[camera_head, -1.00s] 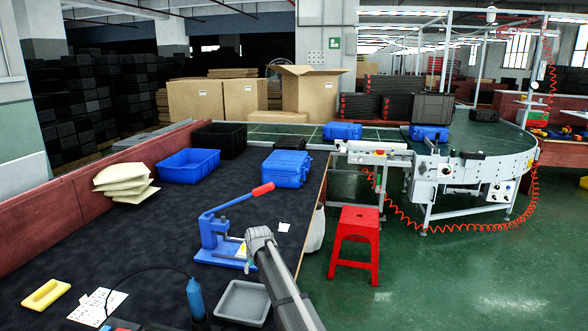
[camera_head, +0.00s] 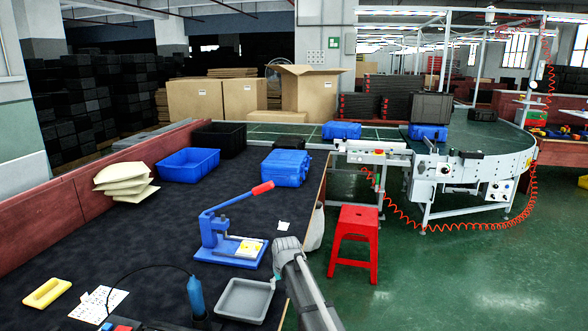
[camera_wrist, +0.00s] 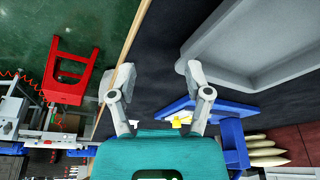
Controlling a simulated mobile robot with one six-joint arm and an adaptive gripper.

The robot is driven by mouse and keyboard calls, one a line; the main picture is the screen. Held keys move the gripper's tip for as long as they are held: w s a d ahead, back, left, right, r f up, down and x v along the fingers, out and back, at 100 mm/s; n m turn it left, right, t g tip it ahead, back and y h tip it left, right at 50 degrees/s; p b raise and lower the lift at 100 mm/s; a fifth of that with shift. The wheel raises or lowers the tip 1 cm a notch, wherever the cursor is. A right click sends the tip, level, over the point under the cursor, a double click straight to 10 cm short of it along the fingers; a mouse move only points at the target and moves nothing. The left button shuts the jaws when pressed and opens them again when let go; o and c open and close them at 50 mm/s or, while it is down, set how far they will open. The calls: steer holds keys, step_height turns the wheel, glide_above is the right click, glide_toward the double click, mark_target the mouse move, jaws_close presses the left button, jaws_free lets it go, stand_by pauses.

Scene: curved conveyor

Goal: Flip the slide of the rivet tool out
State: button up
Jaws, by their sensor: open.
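The rivet tool (camera_head: 213,232) is a blue press with a long lever and a red grip, standing on the dark table. Its slide (camera_head: 234,245), a pale plate with a yellow patch, lies on the blue base to the right of the post. My gripper shows in the wrist view (camera_wrist: 158,76) with two grey fingers spread apart and nothing between them. In the head view my arm's end is right of the tool's base, apart from it. The blue base (camera_wrist: 183,110) shows beyond the fingers in the wrist view, partly hidden by the right finger.
A grey tray (camera_head: 244,301) lies just in front of the tool, close to my gripper. A blue screwdriver-like handle (camera_head: 196,296) stands left of it. A blue case (camera_head: 286,168) and blue bin (camera_head: 188,165) are farther back. A red stool (camera_head: 355,240) stands beside the table edge.

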steer(key=s+d+m+g+h, duration=0.1)
steer(key=s+d+m+g, duration=0.1)
steer(key=s+d, duration=0.95)
steer(key=s+d+m+g, duration=0.1)
steer(key=s+d+m, duration=0.1)
steer(key=s+d, duration=1)
steer(key=s+a+r+p, duration=0.2)
steer(key=s+r+p, duration=0.1)
steer(key=r+p, duration=0.8)
steer(key=shift+s+a+r+p, duration=0.15)
steer(key=shift+s+r+p, duration=0.15)
steer(key=shift+p, duration=0.35)
